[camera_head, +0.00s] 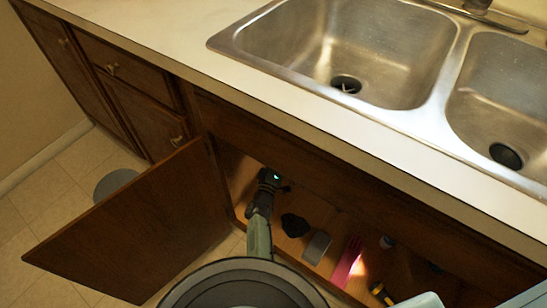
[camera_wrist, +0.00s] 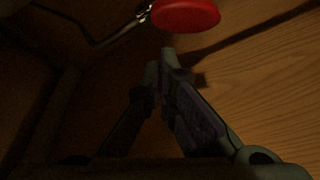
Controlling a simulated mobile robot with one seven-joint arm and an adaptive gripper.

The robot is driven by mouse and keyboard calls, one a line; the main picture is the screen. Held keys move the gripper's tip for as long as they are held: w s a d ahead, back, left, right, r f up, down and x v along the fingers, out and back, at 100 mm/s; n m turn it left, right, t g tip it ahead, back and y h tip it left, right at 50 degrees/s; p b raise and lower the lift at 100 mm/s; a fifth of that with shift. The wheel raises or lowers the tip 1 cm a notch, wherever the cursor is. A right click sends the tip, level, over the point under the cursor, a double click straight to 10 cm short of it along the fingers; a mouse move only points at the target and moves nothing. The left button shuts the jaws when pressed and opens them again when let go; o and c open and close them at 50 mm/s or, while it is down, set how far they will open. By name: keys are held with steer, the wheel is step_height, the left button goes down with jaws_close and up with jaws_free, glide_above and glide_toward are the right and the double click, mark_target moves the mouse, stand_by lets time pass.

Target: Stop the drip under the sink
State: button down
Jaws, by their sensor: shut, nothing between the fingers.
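A red valve handle (camera_wrist: 186,14), rounded and partly cut off by the top edge, shows in the wrist view. A shiny metal fitting and thin pipe (camera_wrist: 124,31) run to its left. My gripper (camera_wrist: 163,62) is shut and empty, its fingertips just below the handle in that picture. I cannot tell whether they touch it. In the head view my arm reaches into the open cabinet under the sink (camera_head: 340,45), and the wrist (camera_head: 268,178) is inside near the left of the opening. The handle and any drip are hidden there by the counter.
The cabinet door (camera_head: 140,225) stands open at left. A black lump (camera_head: 295,225), a grey block (camera_head: 317,247), a pink item (camera_head: 347,262) and a yellow-and-black item (camera_head: 382,293) lie on the cabinet floor, right of my arm. The counter edge (camera_head: 330,150) overhangs the opening.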

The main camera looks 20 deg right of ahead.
steer(key=shift+s+d+f, duration=0.3)
steer(key=shift+s+d, duration=0.05)
steer(key=shift+s, duration=0.1)
steer(key=shift+s+d+r+p, duration=0.15)
steer(key=shift+s+d+p, duration=0.35)
steer(key=shift+s, duration=0.1)
stand_by(1.0)
steer(key=shift+s+d+f, duration=0.25)
steer(key=shift+s+d, duration=0.25)
steer(key=shift+s, duration=0.15)
steer(key=shift+s+d, duration=0.1)
steer(key=shift+s, duration=0.05)
stand_by(0.4)
stand_by(0.6)
